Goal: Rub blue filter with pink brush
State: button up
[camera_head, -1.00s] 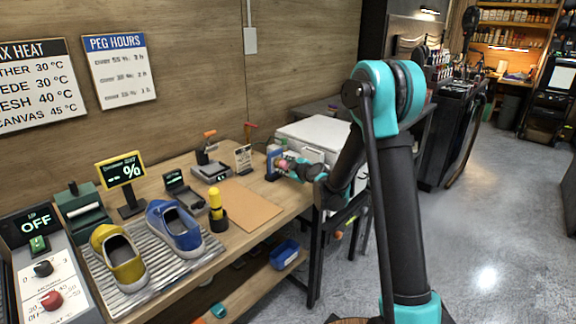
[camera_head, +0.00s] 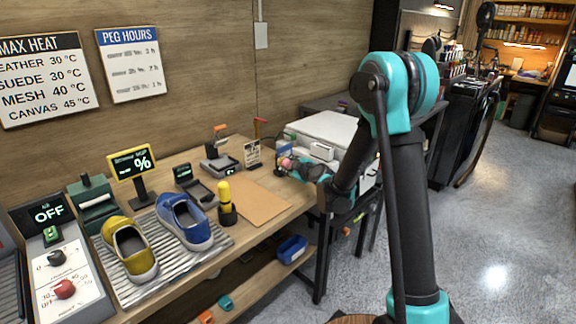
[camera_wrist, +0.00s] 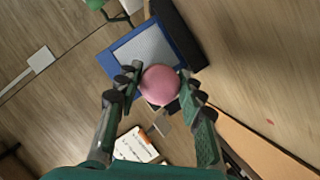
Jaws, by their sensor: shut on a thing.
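The blue filter (camera_wrist: 143,46) shows in the wrist view as a blue frame around a grey mesh panel, set against a dark holder. In the head view the blue filter (camera_head: 284,149) is small and partly hidden behind my gripper. The pink brush (camera_wrist: 160,84) is a round pink piece between my fingers; it overlaps the filter's lower edge in the wrist view. I cannot tell whether they touch. My gripper (camera_wrist: 160,90) is shut on the pink brush. In the head view my gripper (camera_head: 291,166) is at the right end of the workbench, in front of the filter.
A yellow shoe (camera_head: 130,248) and a blue shoe (camera_head: 185,222) rest on a ridged tray (camera_head: 152,285) at left. A brown mat (camera_head: 256,203) lies left of my gripper. A yellow-topped tool (camera_head: 226,202) stands in a dark cup. A white box (camera_head: 318,138) is behind my arm.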

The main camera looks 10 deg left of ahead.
jog(key=shift+s+d, duration=0.9)
jog(key=shift+d, duration=0.25)
jog(key=shift+s+d, duration=0.9)
jog(key=shift+d, duration=0.2)
jog(key=shift+d, duration=0.1)
jog(key=shift+s+d, duration=0.95)
jog(key=shift+d, duration=0.15)
jog(key=shift+d, duration=0.1)
